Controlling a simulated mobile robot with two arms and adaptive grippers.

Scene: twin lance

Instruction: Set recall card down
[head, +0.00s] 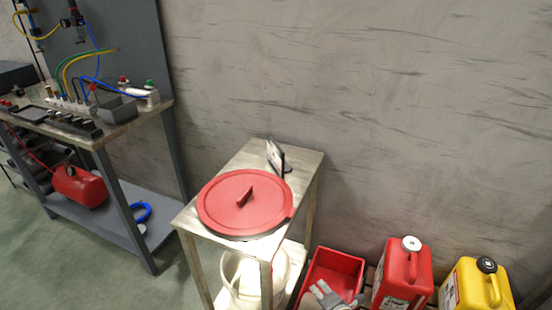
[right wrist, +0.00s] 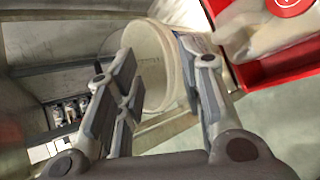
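A small card with white and dark areas (head: 275,157) stands tilted at the back of the small metal table (head: 255,155); I take it for the recall card, but its print is too small to read. No gripper touches it. My right gripper (head: 327,296) is low at the front edge of the red bin, right of the table. In the right wrist view its fingers (right wrist: 165,90) are apart with no card visible between them; a pale round bucket (right wrist: 153,60) shows behind them. My left gripper is not in view.
A round red lid (head: 225,205) covers the table's front, leaving bare top behind it. The red bin (head: 345,263), a red canister (head: 402,275) and a yellow canister (head: 475,285) stand at right. A workbench (head: 110,135) stands at left.

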